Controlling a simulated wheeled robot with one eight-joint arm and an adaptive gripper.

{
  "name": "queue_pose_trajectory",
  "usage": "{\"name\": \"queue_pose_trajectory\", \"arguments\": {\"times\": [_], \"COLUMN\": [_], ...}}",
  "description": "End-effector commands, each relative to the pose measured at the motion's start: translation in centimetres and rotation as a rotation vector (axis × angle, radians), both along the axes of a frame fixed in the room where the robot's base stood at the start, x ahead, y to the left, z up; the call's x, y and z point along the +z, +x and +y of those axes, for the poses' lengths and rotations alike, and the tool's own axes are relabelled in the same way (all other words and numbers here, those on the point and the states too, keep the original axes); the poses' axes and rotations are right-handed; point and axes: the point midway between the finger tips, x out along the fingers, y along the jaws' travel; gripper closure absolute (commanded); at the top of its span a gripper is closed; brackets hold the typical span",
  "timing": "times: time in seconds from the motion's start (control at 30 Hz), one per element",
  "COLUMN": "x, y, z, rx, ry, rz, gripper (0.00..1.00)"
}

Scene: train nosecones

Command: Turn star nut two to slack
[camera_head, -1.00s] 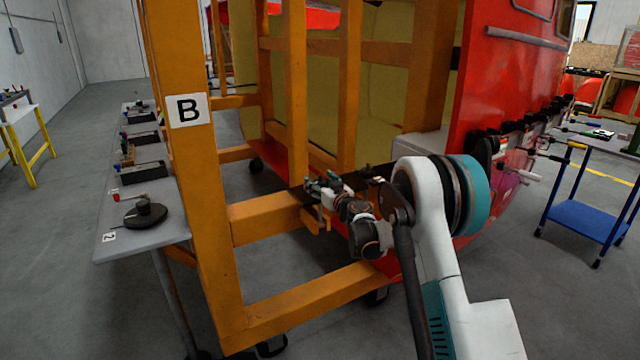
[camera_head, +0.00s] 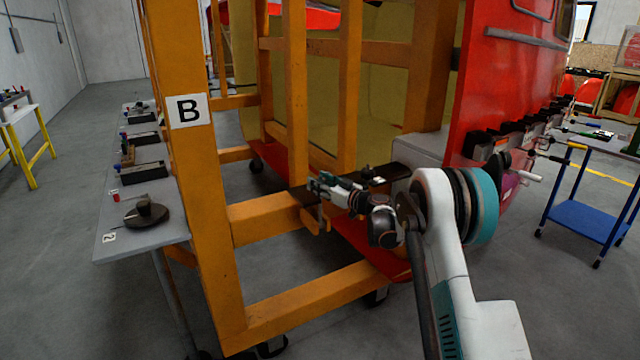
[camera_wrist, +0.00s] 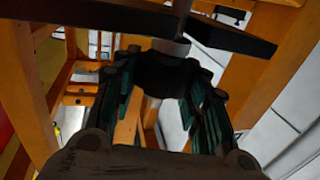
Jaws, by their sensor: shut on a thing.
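My gripper (camera_head: 323,186) is at the end of the dark plate (camera_head: 392,171) on the orange frame. In the wrist view my gripper (camera_wrist: 163,95) has its teal-lined fingers on both sides of a dark round hub, which I take to be star nut two (camera_wrist: 164,72). The fingers are shut on it. A grey metal stem (camera_wrist: 171,47) runs from the hub to a dark flat bar (camera_wrist: 225,36). The nut is mostly hidden by the fingers, and I cannot make out its turn angle. In the head view it is too small to tell.
The orange frame post with sign B (camera_head: 188,109) stands left of my gripper. The red nosecone shell (camera_head: 500,80) is on the right. A grey bench (camera_head: 115,238) with tools is at left, and a blue trolley (camera_head: 580,220) at right.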

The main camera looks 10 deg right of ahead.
Motion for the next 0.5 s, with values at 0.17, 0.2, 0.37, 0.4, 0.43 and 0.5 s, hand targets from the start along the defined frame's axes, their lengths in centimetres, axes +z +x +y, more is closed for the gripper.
{"name": "queue_pose_trajectory", "arguments": {"times": [0.17,0.2,0.37,0.4,0.43,0.5], "x": [-0.05,-0.07,-0.05,-0.08,-0.06,-0.07], "y": [0.14,0.13,0.13,0.11,0.09,0.08], "z": [-0.22,-0.24,-0.12,-0.12,-0.1,-0.1], "rx": [0.167,0.206,0.35,0.378,0.399,0.438], "ry": [0.0,0.0,0.0,0.0,0.0,0.0], "rz": [0.0,0.0,0.0,0.0,0.0,0.0], "gripper": [0.83,0.83,0.83,0.83,0.83,0.83]}}
